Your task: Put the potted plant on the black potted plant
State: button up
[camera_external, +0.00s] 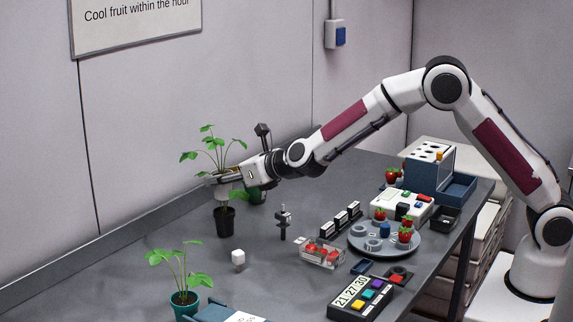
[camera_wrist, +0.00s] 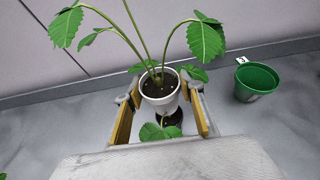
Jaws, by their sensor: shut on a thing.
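My gripper (camera_external: 222,179) is shut on a white pot (camera_wrist: 160,97) with a leafy green plant (camera_wrist: 148,40), one finger on each side of the pot. The pot is held upright; its plant also rises above my gripper in the external view (camera_external: 214,148). The black pot (camera_external: 224,222) stands on the table directly below my gripper. In the wrist view, the black pot (camera_wrist: 172,119) is mostly hidden under the white one, with green leaves (camera_wrist: 158,132) beside it. I cannot tell whether the two pots touch.
A green pot (camera_wrist: 257,79) stands close by on the right in the wrist view, near the wall. Another potted plant (camera_external: 184,300) is at the front left.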

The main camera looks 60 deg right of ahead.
aim_at(230, 188)
jog(key=shift+f, duration=1.75)
jog(key=shift+f, duration=0.15)
jog(key=o, duration=1.1)
jog(key=shift+o, duration=0.2)
jog(key=shift+s+r, duration=0.1)
jog(key=shift+r, duration=0.1)
jog(key=v, duration=1.1)
jog(key=shift+s, duration=0.4)
jog(key=shift+r, duration=0.15)
